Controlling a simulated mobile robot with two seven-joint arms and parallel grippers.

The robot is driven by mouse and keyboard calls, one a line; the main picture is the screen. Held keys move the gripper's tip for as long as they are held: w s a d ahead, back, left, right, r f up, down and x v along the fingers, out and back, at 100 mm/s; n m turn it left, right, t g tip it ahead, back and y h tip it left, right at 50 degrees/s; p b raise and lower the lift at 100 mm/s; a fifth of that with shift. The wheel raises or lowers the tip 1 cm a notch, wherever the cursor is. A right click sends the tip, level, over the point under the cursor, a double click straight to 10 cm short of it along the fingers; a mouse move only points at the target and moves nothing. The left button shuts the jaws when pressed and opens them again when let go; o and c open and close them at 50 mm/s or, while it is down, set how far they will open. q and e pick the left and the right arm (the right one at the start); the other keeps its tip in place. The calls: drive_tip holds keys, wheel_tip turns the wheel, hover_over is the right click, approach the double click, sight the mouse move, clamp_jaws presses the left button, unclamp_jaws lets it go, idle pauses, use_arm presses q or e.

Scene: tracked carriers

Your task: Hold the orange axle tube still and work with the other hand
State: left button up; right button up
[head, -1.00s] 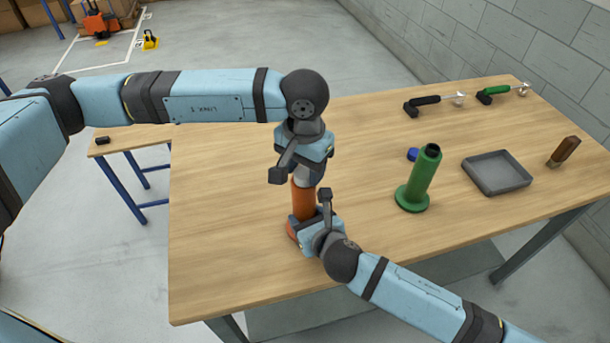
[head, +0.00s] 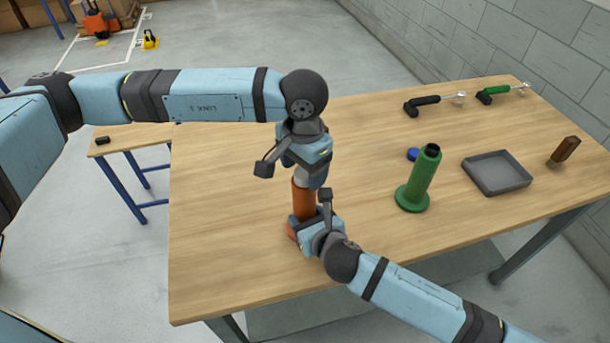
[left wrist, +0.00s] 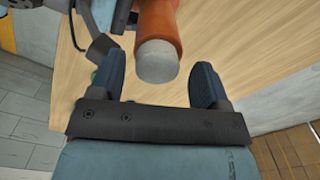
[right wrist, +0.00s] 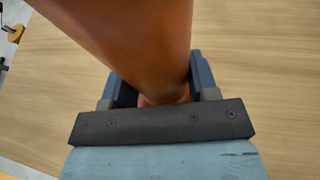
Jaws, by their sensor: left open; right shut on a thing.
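The orange axle tube (head: 303,198) stands upright on the table, with a pale grey cap (left wrist: 157,61) on its top end. My right gripper (head: 306,228) is shut on the lower part of the tube. The tube also fills the upper middle of the right wrist view (right wrist: 130,40), between the fingers. My left gripper (head: 304,172) points down at the tube's top. It is open, and in the left wrist view its fingers stand apart on either side of the cap, with gaps visible. The head view partly hides the cap behind the left gripper.
To the right on the table (head: 240,270) stand a green flanged tube (head: 420,180) with a dark top, a blue cap (head: 413,154) and a grey tray (head: 497,173).

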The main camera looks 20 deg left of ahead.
use_arm(q)
drive_tip(key=shift+s+d+r, duration=0.1)
drive_tip(key=shift+d, duration=0.1)
wheel_tip(320, 180, up, 12)
drive_tip(key=shift+a, duration=0.15)
use_arm(e)
drive_tip(key=o, duration=1.1)
